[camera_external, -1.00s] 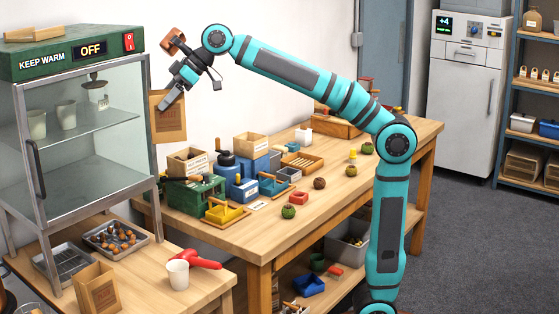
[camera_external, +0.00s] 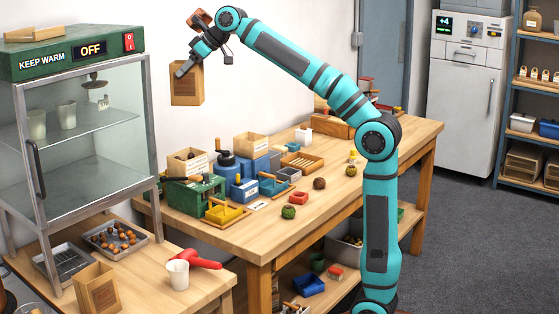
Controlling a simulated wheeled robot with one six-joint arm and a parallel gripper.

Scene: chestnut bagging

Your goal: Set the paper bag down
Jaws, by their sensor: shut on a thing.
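My gripper (camera_external: 181,72) is shut on the upper part of a brown paper bag (camera_external: 187,88). The bag hangs upright in the air, above the back left part of the long wooden table and just right of the glass cabinet. Its base is clear of everything below it. The fingers hide part of the bag's top edge. A second brown paper bag (camera_external: 97,289) stands on the low wooden table at the front left.
The glass warming cabinet (camera_external: 80,140) is close on the left. Below the bag stand a green machine (camera_external: 195,192), a blue grinder (camera_external: 226,165) and yellow and blue devices. The long table (camera_external: 340,200) has bare wood along its front and right.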

